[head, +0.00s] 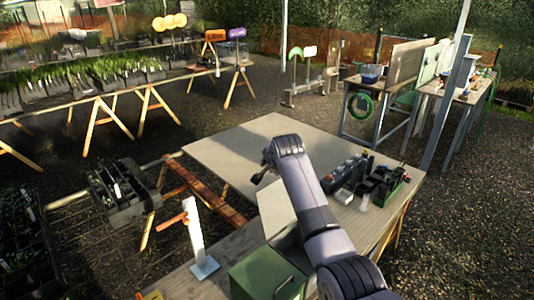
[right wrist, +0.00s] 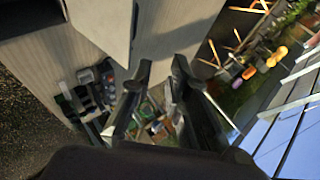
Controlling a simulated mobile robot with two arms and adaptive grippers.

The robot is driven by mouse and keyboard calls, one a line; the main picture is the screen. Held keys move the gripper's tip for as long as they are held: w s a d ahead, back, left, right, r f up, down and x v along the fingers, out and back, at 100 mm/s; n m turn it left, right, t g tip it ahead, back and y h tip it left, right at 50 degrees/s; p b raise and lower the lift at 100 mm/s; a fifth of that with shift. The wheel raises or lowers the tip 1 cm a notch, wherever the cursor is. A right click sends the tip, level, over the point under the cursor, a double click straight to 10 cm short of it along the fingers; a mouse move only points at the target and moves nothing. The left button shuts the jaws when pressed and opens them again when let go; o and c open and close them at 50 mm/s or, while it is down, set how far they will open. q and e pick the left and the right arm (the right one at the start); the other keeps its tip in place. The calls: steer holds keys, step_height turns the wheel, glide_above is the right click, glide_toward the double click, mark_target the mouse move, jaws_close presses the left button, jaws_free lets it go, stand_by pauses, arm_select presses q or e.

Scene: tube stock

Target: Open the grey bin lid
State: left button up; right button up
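The grey bin (head: 290,243) stands on the near part of the table, partly hidden behind my right arm. A pale flat panel (head: 277,213) rises at its far side and looks like its lid, tilted up. My right gripper (head: 263,174) is beyond the panel, above the tabletop. In the right wrist view its two fingers (right wrist: 162,64) are apart with nothing between them. A pale panel (right wrist: 100,22) with a dark edge mark shows beyond the fingers there; I cannot tell whether they touch it. My left gripper is not in view.
A green bin (head: 262,275) stands just left of the grey one. Dark racks and small items (head: 365,183) are on the table's right side. A white stand (head: 196,238) is at the left front edge. The tabletop's far part (head: 240,145) is clear.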

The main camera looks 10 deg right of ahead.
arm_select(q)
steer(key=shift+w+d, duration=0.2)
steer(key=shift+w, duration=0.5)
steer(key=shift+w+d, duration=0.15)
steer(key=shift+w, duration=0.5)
arm_select(e)
steer(key=shift+s+a+r, duration=0.1)
steer(key=shift+r, duration=2.15)
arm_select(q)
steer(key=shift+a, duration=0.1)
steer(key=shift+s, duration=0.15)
arm_select(e)
steer(key=a+v, duration=0.1)
steer(key=v, duration=1.1)
steer(key=shift+d, duration=0.45)
steer(key=shift+r, duration=0.1)
